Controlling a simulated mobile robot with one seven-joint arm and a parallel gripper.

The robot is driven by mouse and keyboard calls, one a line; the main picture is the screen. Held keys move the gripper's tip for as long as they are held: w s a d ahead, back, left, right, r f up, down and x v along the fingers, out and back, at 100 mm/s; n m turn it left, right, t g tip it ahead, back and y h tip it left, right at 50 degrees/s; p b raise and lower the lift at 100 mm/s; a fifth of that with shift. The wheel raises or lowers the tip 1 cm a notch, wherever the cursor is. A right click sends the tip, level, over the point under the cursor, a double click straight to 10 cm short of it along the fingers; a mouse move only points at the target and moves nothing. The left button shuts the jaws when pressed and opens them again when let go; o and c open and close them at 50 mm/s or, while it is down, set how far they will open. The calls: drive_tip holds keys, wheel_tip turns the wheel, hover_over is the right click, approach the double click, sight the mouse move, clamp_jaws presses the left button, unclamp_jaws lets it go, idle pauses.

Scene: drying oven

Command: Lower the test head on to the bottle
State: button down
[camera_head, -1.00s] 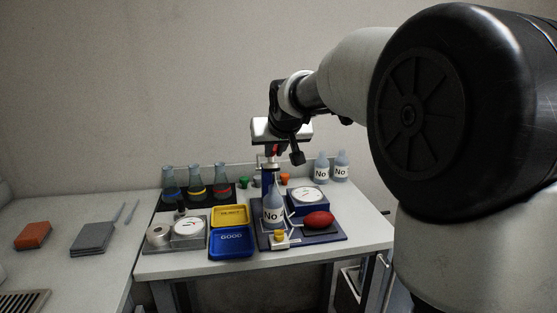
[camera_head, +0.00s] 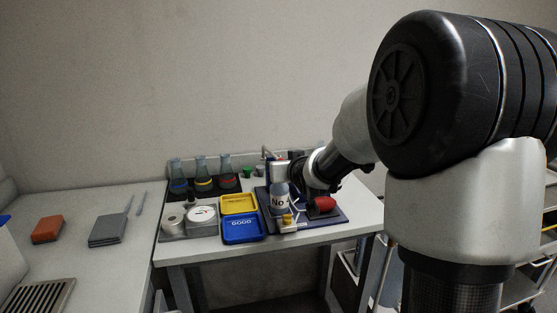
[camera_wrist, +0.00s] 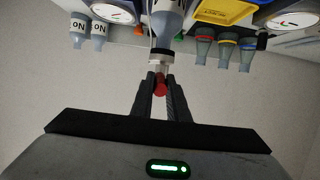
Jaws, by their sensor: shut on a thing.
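The bottle (camera_head: 279,201), pale blue-grey with a "No" label, stands upright on the dark blue test stand base (camera_head: 341,217). In the wrist view the scene is upside down, and the bottle (camera_wrist: 168,22) tapers toward a dark band and a white piece that looks like the test head (camera_wrist: 158,66). The two overlap there; I cannot tell whether they touch. My gripper (camera_wrist: 160,93) is shut on a red knob (camera_wrist: 160,87) beside the white piece. In the head view my wrist is just right of the bottle's top, and the fingertips are hidden.
A red bulb (camera_head: 322,204) lies right of the bottle, below my wrist. A yellow knob (camera_head: 287,218) sits in front. The yellow tray (camera_head: 239,203) and blue GOOD tray (camera_head: 242,229) are left. Flasks (camera_head: 203,178) stand behind. Two labelled bottles (camera_wrist: 88,34) show in the wrist view.

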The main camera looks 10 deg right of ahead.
drive_tip(key=shift+f, duration=0.2)
idle(0.3)
drive_tip(key=c, duration=1.7)
unclamp_jaws()
drive_tip(key=shift+r, duration=0.1)
